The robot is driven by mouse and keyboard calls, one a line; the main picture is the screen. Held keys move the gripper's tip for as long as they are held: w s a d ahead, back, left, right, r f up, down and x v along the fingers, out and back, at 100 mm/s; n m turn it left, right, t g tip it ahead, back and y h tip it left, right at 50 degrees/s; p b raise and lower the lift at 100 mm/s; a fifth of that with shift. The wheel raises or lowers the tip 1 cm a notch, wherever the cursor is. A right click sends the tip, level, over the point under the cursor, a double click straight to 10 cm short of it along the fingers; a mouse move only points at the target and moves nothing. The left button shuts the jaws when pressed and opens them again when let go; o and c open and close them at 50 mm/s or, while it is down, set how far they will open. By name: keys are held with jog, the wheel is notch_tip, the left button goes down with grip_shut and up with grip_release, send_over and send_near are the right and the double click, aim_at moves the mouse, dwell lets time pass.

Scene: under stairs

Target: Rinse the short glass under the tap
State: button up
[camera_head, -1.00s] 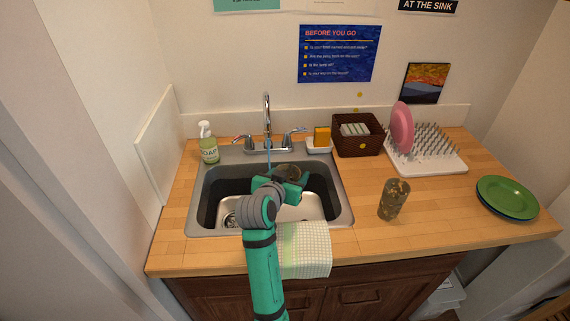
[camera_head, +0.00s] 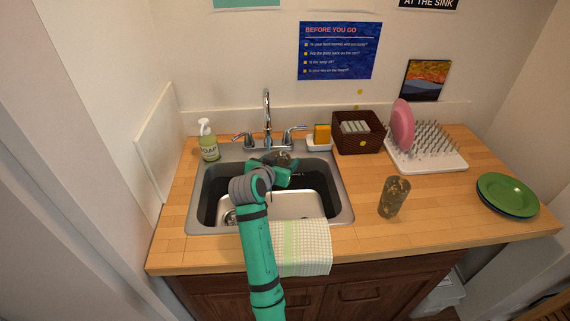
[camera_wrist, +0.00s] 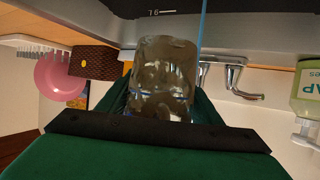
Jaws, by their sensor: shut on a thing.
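My gripper (camera_head: 268,172) is shut on a short glass (camera_wrist: 160,78) over the back part of the sink (camera_head: 345,205). The glass is smeared with brown dirt; its top also shows just beyond my gripper in the head view (camera_head: 284,159). The tap (camera_head: 267,112) stands behind the sink, its spout close above my gripper. In the wrist view a thin blue water stream (camera_wrist: 202,22) runs beside the glass, apart from its wall in the picture. I cannot tell whether water enters the glass.
A taller, brown-smeared glass (camera_head: 394,197) stands on the counter right of the sink. A soap bottle (camera_head: 208,142), sponge (camera_head: 322,134), dark basket (camera_head: 358,142) and drying rack (camera_head: 430,158) line the back. A towel (camera_head: 303,250) hangs over the front edge. Green plates (camera_head: 507,193) lie far right.

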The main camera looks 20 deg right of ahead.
jog(key=w+f, duration=0.1)
jog(key=w, duration=0.6)
dwell(0.4)
jog(key=shift+a+f, duration=0.1)
dwell(0.5)
jog(key=shift+d, duration=0.6)
jog(key=shift+a, duration=0.2)
jog(key=shift+a, duration=0.4)
jog(key=shift+d, duration=0.25)
jog(key=shift+d, duration=0.35)
